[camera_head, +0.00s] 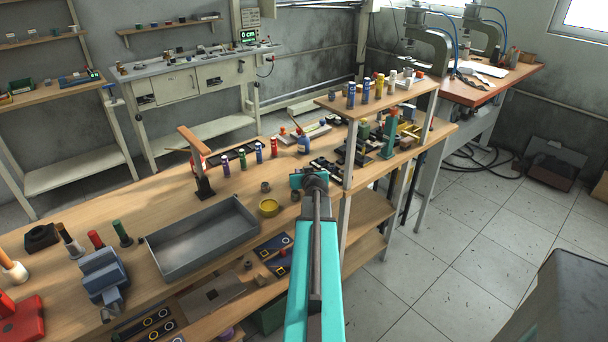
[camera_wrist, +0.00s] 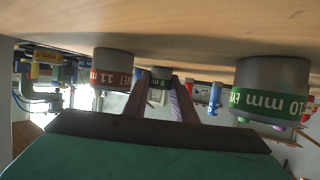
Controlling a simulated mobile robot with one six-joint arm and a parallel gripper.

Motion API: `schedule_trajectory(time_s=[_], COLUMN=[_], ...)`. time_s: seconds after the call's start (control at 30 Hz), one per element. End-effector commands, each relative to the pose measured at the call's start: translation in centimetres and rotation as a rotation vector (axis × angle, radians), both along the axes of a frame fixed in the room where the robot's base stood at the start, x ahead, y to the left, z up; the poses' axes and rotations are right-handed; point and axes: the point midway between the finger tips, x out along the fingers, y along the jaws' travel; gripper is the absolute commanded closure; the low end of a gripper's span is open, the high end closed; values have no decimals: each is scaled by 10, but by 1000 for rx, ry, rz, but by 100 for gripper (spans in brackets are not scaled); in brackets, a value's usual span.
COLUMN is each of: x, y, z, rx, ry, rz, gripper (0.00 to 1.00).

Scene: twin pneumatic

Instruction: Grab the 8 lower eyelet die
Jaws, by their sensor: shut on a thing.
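The wooden bench top (camera_wrist: 190,30) is at the top of this view, so the picture is upside down. In the head view my gripper (camera_head: 311,181) is over the bench near its front edge, and its fingertips and the held die are hidden. I cannot tell whether the die is still touching the bench.
A red-labelled 11 mm die (camera_wrist: 111,70) and a larger green-labelled 10 mm die (camera_wrist: 270,90) flank the held one. A yellow ring-shaped container (camera_head: 268,208) and a grey metal tray (camera_head: 203,270) are to the left. A raised shelf (camera_head: 385,97) on posts stands close on the right.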

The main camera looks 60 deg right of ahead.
Motion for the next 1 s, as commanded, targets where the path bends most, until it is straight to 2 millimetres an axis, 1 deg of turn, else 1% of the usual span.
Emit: schedule_trajectory(time_s=[0.23, 0.43, 1.0], x=[0, -1, -1], y=[0, -1, -1], z=[3, 15, 83], rx=[-1, -2, -3], ry=[0, 0, -1], rz=[-1, -1, -3], gripper=[100, 100, 100])
